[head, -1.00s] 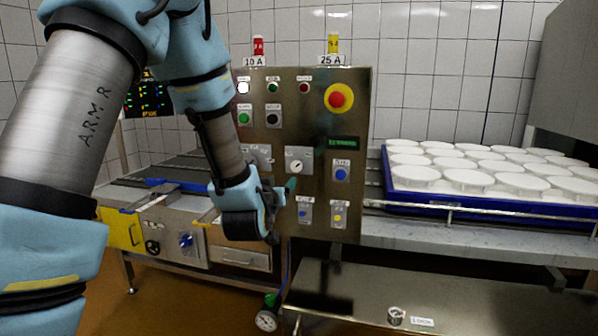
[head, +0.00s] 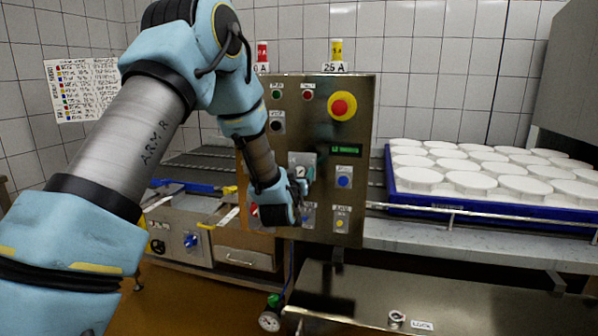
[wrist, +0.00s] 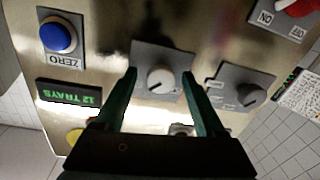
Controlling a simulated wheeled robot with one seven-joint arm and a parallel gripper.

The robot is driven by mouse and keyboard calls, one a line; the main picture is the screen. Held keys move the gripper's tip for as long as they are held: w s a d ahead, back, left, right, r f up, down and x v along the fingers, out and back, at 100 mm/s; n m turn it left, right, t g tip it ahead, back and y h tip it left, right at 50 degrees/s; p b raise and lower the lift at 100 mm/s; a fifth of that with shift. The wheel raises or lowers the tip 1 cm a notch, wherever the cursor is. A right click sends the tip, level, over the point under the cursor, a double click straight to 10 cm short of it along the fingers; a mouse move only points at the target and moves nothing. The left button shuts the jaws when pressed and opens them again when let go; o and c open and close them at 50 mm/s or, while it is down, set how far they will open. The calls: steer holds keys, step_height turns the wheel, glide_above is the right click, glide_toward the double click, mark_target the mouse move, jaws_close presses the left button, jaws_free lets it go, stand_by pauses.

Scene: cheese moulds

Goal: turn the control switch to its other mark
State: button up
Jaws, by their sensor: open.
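The control panel (head: 338,120) is an upright steel face with lamps, buttons and switches. A switch with a round pale knob (wrist: 160,79) on a grey plate sits between the two green fingers of my gripper (wrist: 160,74) in the wrist view. The fingers are open, one on each side of the knob; I cannot tell whether they touch it. The same switch (head: 300,171) shows in the head view, partly hidden by my gripper (head: 303,184). A second switch with a dark knob (wrist: 250,95) is to the right in the wrist view. The marks are too small to read.
A red-yellow stop button (head: 343,106) is above, and a blue button (head: 343,182) is right of the switch. A display (wrist: 68,94) reads "12 TRAYS", upside down. A blue tray (head: 470,211) of white moulds stands right. A steel shelf (head: 350,300) lies below.

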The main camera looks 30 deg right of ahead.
steer(key=shift+w, duration=0.1)
jaws_close()
stand_by(0.6)
